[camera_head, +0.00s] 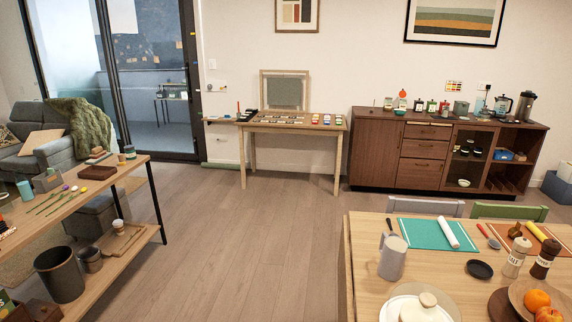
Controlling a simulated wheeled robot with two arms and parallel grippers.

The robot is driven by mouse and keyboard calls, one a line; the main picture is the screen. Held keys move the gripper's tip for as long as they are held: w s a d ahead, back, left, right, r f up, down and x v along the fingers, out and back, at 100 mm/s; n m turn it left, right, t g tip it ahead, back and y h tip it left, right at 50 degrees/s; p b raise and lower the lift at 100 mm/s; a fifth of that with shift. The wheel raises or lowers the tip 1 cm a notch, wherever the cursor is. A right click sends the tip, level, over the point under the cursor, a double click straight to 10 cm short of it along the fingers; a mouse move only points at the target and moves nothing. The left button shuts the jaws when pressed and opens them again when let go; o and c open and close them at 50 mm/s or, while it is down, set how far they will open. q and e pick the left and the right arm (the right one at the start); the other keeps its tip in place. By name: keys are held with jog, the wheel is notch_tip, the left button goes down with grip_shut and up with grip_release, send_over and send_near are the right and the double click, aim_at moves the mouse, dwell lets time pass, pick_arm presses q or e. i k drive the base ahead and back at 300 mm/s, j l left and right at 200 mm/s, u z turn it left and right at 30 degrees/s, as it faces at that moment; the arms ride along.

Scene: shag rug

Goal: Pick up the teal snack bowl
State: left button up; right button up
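I cannot make out a clearly teal bowl in the head view. A small pale greenish bowl (464,182) sits low in the open middle bay of the dark wooden sideboard (376,150) against the far wall; it is too small to tell if it is the snack bowl. A teal cup-like thing (25,190) stands on the left wooden table (120,178). Neither of my grippers is in view.
A dining table (360,262) at the front right holds a teal mat (422,234), a grey pitcher (392,258), shakers and a fruit bowl (522,302). A small desk (292,124) stands at the far wall. The wooden floor (240,250) between is clear.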

aim_at(399, 112)
jog(key=i+j+u, duration=0.8)
jog(key=i, duration=0.2)
jog(key=i+z, duration=0.45)
jog(key=i, duration=0.15)
jog(key=i+z, duration=0.45)
jog(key=i, duration=0.15)
jog(key=i+z, duration=0.2)
jog(key=i, duration=0.9)
jog(key=i+j+z, duration=0.15)
jog(key=i, duration=0.95)
jog(key=i+l+z, duration=0.2)
jog(key=i, duration=0.75)
jog(key=i+l+z, duration=0.15)
jog(key=i, duration=0.85)
jog(key=i+l, duration=0.2)
jog(key=l, duration=0.15)
jog(key=i+l, duration=0.4)
jog(key=l, duration=0.25)
jog(key=i+l, duration=0.2)
jog(key=l, duration=1.25)
jog(key=i, duration=0.1)
